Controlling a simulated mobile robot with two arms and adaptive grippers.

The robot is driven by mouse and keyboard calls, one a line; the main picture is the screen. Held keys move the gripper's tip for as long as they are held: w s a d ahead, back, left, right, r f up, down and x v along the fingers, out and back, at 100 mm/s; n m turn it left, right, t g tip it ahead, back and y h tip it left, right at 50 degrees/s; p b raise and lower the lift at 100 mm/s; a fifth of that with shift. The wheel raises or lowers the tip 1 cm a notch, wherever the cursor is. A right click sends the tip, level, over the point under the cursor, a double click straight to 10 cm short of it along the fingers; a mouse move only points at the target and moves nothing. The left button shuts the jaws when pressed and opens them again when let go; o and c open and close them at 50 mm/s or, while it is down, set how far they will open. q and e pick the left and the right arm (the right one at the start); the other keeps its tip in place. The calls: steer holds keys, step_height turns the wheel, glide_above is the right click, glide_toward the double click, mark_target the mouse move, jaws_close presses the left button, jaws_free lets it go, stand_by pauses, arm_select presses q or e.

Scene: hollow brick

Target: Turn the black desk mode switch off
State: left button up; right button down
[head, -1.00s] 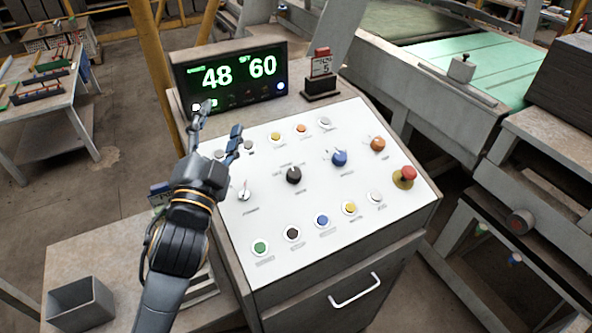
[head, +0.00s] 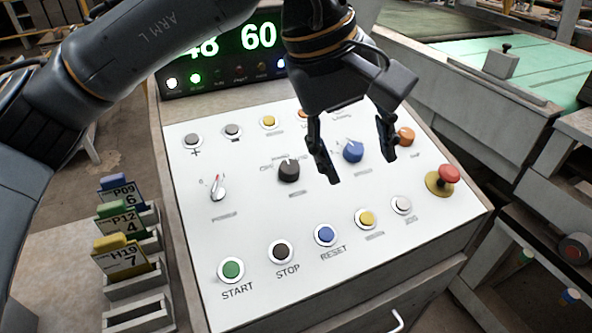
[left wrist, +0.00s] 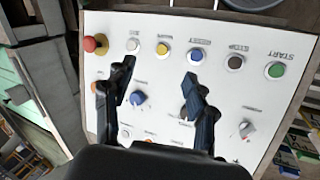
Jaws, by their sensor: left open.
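The black switch (head: 288,170), a round knob with a pale pointer mark, sits in the middle row of the white control panel (head: 330,285). My left gripper (head: 358,163) is open and empty, pointing down above the panel. It is to the right of the black switch, with its fingers on either side of the blue knob (head: 353,151) in the picture; I see no clear contact. In the left wrist view the left gripper (left wrist: 158,72) has spread fingers, and its right finger mostly hides the black switch. My right gripper is not in view.
A red mushroom button (head: 449,173) stands out at the panel's right edge. A silver red-tipped switch (head: 218,190) is left of the black one. Push buttons, including a green one (head: 232,269), line the front. A lit display (head: 225,52) stands behind, and a card rack (head: 133,285) at left.

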mark_target(289, 165)
arm_select(q)
steer(key=w+a+r+t+y+b, duration=0.1)
steer(key=w+a+r+t+y, duration=0.3)
steer(key=a, duration=0.3)
steer(key=shift+y, duration=0.3)
steer(key=p+x, duration=0.1)
steer(key=x, duration=1.4)
steer(key=shift+w+a, duration=0.2)
steer(key=shift+w, duration=0.05)
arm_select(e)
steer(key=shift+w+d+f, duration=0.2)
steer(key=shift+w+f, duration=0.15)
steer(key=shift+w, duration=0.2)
